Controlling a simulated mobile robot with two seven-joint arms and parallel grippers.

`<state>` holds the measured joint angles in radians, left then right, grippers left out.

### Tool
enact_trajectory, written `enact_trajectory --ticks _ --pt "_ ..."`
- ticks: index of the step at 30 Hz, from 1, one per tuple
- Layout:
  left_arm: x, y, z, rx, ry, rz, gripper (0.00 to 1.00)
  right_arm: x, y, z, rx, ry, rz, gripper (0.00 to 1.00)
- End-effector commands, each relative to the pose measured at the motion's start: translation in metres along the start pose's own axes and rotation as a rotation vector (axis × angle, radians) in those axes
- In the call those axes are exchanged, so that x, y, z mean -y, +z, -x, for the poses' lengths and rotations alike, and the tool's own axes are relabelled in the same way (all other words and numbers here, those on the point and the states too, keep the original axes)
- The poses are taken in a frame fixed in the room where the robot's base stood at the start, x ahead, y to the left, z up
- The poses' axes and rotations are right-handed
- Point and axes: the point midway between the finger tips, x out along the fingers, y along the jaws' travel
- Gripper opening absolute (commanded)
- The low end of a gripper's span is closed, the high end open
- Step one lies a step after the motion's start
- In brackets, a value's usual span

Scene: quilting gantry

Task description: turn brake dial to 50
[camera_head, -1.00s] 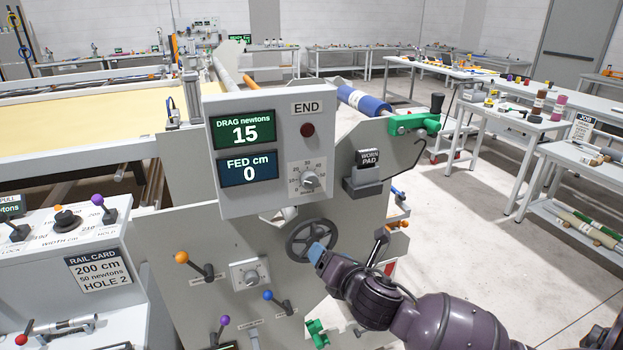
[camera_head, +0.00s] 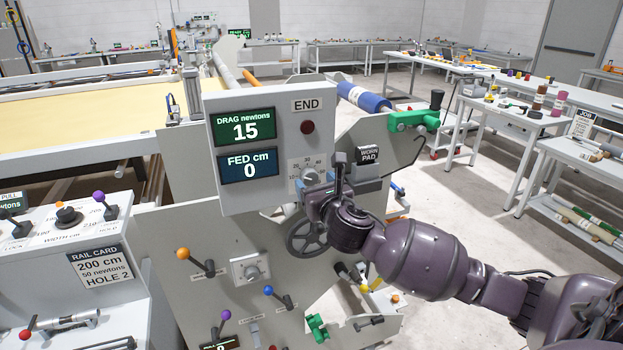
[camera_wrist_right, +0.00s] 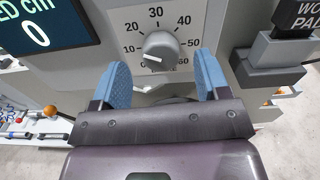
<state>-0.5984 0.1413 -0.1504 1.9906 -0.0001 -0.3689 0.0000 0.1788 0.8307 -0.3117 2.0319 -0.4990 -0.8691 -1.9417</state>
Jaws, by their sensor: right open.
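The brake dial (camera_head: 311,174) is a grey knob with a numbered scale on the front of the grey display box (camera_head: 266,199). In the right wrist view the knob (camera_wrist_right: 160,49) sits inside a scale running from 10 on the left over 30 at the top to 60 at lower right. A pale mark shows on its lower edge; its exact reading is unclear. My right gripper (camera_head: 320,194) is just below and in front of the dial. Its blue fingers (camera_wrist_right: 162,78) are open, one to each side below the knob, apparently not touching it. My left gripper is not in view.
The box shows DRAG 15 newtons (camera_head: 245,130) and FED 0 cm (camera_head: 248,164). A dark handwheel (camera_head: 303,241) is under my right gripper. A worn pad block (camera_head: 368,156) stands close to the right.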

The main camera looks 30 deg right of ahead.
Motion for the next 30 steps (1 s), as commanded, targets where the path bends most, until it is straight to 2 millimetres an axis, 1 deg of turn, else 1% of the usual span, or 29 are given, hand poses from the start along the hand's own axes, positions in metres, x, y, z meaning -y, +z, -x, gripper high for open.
enact_trajectory --ticks 1,3,7,11,18,19,28,30 --pt "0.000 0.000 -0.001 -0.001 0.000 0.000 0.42 0.000 0.000 -0.008 0.000 -0.001 -0.001 0.69" --pt "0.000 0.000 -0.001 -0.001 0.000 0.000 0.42 0.000 0.000 -0.016 -0.001 -0.001 -0.001 0.69" --pt "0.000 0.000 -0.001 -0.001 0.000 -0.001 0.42 0.000 0.000 -0.026 0.000 0.000 0.000 0.69" --pt "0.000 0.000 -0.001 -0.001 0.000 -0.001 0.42 0.000 0.000 -0.030 -0.001 0.000 0.000 0.69" --pt "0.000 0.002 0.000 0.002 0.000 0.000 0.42 0.000 0.000 -0.031 -0.001 0.000 -0.001 0.69" --pt "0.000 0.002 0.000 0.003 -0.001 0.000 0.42 0.000 0.000 -0.031 -0.001 0.000 -0.001 0.67" --pt "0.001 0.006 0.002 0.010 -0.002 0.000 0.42 0.000 0.000 -0.031 -0.001 0.000 -0.001 0.21" --pt "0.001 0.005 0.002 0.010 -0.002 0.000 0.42 0.000 0.000 -0.031 -0.001 0.000 -0.001 0.19"
